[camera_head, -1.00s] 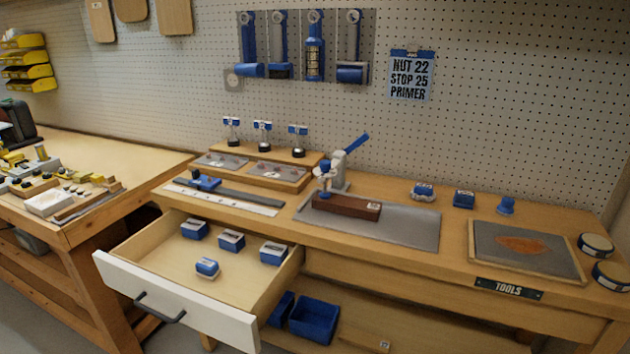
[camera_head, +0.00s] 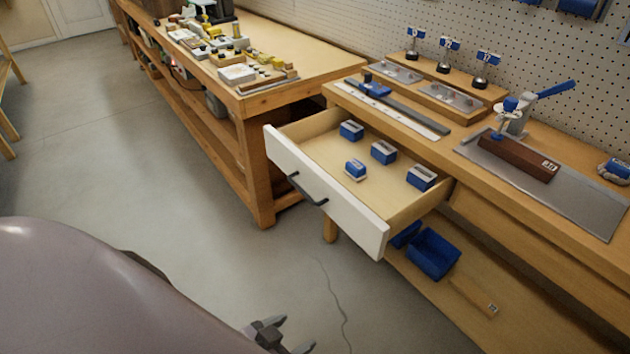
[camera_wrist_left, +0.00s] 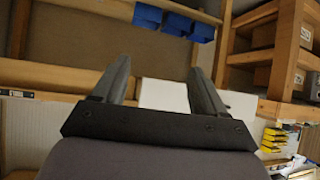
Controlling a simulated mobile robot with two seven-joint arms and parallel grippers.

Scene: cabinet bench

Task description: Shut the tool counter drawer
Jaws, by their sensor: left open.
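The tool counter drawer (camera_head: 323,193) stands pulled out from the wooden counter, with a white front and a dark bar handle (camera_head: 307,188). Several small blue boxes (camera_head: 383,152) sit inside it. My left gripper (camera_head: 292,337) shows at the bottom of the head view, open and empty, apart from the drawer and in front of it, over the floor. In the left wrist view its two fingers (camera_wrist_left: 152,92) are spread, with a white surface beyond them that may be the drawer front. My right gripper is not in view.
Blue bins (camera_head: 433,253) sit on the shelf below the drawer. A second wooden bench (camera_head: 262,100) with small parts stands to the left. A clamp and brown block (camera_head: 518,158) rest on the counter top. The floor (camera_head: 180,160) before the drawer is clear.

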